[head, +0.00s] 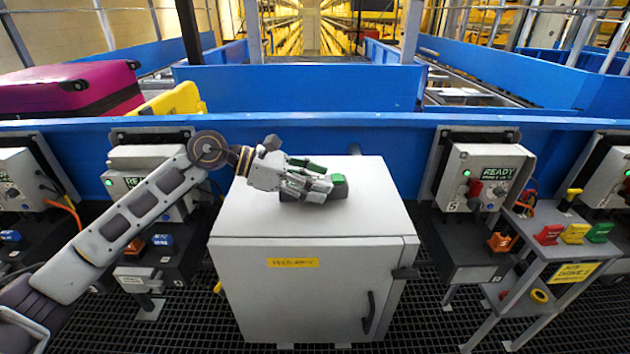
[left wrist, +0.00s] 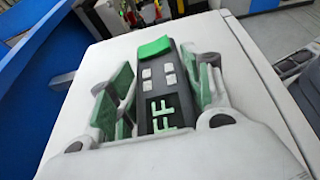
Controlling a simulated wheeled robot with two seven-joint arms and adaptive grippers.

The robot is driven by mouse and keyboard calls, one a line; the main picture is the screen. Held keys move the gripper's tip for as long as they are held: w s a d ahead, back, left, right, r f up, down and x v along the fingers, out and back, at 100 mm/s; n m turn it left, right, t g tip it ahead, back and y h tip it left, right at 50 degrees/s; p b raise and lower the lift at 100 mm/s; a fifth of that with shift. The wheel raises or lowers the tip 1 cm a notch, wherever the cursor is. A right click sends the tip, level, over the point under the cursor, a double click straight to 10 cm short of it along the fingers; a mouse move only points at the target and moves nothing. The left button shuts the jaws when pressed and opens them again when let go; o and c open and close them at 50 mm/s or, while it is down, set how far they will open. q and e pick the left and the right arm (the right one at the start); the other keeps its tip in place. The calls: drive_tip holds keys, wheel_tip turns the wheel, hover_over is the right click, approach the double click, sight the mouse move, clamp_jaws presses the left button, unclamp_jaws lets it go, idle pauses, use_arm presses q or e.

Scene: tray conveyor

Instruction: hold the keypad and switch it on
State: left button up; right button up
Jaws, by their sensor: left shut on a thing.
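The keypad (head: 340,187) is a dark slab lying on the light grey cabinet (head: 375,210). In the left wrist view the keypad (left wrist: 172,92) has a green block at its far end, several pale keys and green letters that read "FF"; the near end of it is hidden by the gripper's body. My left gripper (head: 318,181) comes in from the left, low over the cabinet top. My right gripper is in no view.
Control boxes labelled READY (head: 490,172) hang on the blue conveyor wall (head: 300,133) on both sides. A small stand (head: 555,252) with red, yellow and green blocks is at the right. A magenta suitcase (head: 60,92) lies behind the wall. The cabinet top around the keypad is clear.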

use_arm(q)
drive_tip(key=shift+f, duration=0.1)
idle(0.3)
drive_tip(key=shift+f+b, duration=0.4)
drive_tip(key=shift+f, duration=0.05)
drive_tip(key=o, duration=1)
drive_tip(key=shift+c, duration=0.3)
drive_tip(key=c, duration=0.9)
drive_tip(key=shift+c, duration=0.2)
